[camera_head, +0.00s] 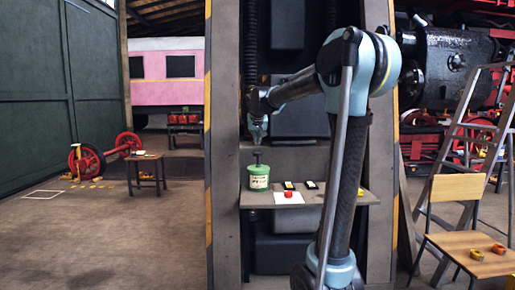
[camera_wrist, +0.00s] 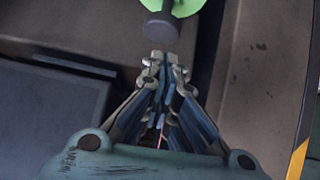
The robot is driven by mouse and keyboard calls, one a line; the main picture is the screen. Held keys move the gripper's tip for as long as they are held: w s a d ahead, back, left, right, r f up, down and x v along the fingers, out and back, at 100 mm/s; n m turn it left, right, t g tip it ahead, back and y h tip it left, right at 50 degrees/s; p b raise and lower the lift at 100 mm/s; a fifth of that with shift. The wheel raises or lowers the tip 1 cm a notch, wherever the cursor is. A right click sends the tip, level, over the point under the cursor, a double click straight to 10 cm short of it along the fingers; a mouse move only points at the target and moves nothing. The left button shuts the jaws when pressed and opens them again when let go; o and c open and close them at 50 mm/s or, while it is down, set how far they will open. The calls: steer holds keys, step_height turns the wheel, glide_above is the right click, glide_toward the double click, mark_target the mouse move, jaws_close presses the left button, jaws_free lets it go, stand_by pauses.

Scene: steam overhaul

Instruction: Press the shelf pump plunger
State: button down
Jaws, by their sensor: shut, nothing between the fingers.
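The shelf pump (camera_head: 258,178) is a green can with a pale label. It stands upright at the left end of the wooden shelf (camera_head: 350,194). Its dark plunger (camera_head: 257,157) sticks up from the top. My gripper (camera_head: 258,136) is shut and empty, just above the plunger with a small gap in the head view. In the wrist view the plunger's round dark knob (camera_wrist: 161,28) lies just beyond my fingertips (camera_wrist: 158,58). Part of the green pump body (camera_wrist: 187,7) shows at the top edge; the rest is out of frame.
A red object (camera_head: 288,194) and small black-and-yellow items (camera_head: 311,185) lie on the shelf right of the pump. A post with a striped edge (camera_head: 224,150) stands left of the shelf. A wooden chair (camera_head: 470,240) and a ladder (camera_head: 465,130) stand at the right.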

steer(key=shift+v, duration=2.25)
steer(key=s+d+f+g, duration=0.2)
steer(key=s+d+f, duration=0.2)
steer(key=s+f, duration=0.7)
steer(key=s+d+f+g, duration=0.2)
steer(key=s+d+f, duration=0.3)
steer(key=s+f, duration=0.6)
steer(key=s+d+f+g, duration=0.2)
steer(key=s+d+f, duration=0.2)
steer(key=s+f, duration=0.8)
steer(key=s, duration=1)
steer(key=shift+d+g, duration=0.15)
steer(key=shift+g, duration=0.25)
steer(key=shift+w+f, duration=0.25)
steer(key=shift+w, duration=0.1)
